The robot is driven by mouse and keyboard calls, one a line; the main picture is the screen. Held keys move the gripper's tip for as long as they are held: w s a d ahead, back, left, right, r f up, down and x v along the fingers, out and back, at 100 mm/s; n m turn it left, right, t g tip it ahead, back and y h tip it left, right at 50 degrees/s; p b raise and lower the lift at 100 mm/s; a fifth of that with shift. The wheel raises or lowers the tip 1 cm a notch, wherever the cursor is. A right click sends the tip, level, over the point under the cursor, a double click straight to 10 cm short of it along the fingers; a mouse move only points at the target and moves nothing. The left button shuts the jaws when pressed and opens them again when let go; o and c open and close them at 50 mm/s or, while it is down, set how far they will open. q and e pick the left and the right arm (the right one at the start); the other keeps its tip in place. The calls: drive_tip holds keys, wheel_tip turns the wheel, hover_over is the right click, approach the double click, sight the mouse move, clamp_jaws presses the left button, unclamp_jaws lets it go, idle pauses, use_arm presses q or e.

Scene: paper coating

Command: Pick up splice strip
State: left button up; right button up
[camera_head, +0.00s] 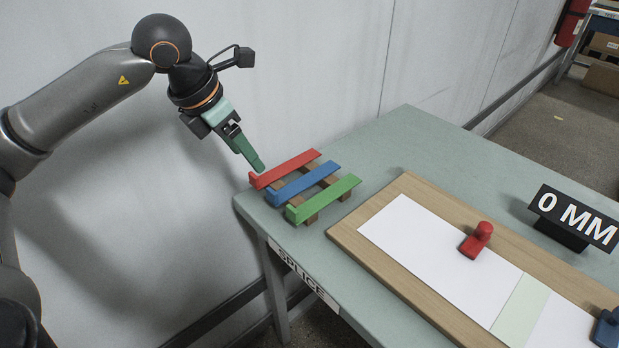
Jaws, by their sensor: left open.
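Three splice strips lie side by side on a small brown rack (311,218) at the table's left corner: a red strip (286,168), a blue strip (304,183) and a green strip (324,199). Each has a raised tab at its left end. My left gripper (259,168) comes in from the upper left with its green fingers pointing down, close to the left end of the red strip. It is open, though its fingers overlap in this view. I cannot tell whether a fingertip touches the red strip. My right gripper is not in view.
A wooden board (349,234) on the green table (400,140) carries white paper (425,245), a pale green band (520,308), a red knobbed block (476,241) and a blue one (607,329). A "0 MM" sign (574,217) stands right. A wall (290,60) rises behind the rack.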

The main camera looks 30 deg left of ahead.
use_arm(q)
approach(272, 190)
wheel_tip(272, 190, down, 2)
drive_tip(key=shift+w+x, duration=0.2)
drive_tip(key=shift+x, duration=3.15)
drive_tip(key=shift+d+r, duration=0.1)
drive_tip(key=shift+c, duration=0.3)
clamp_jaws()
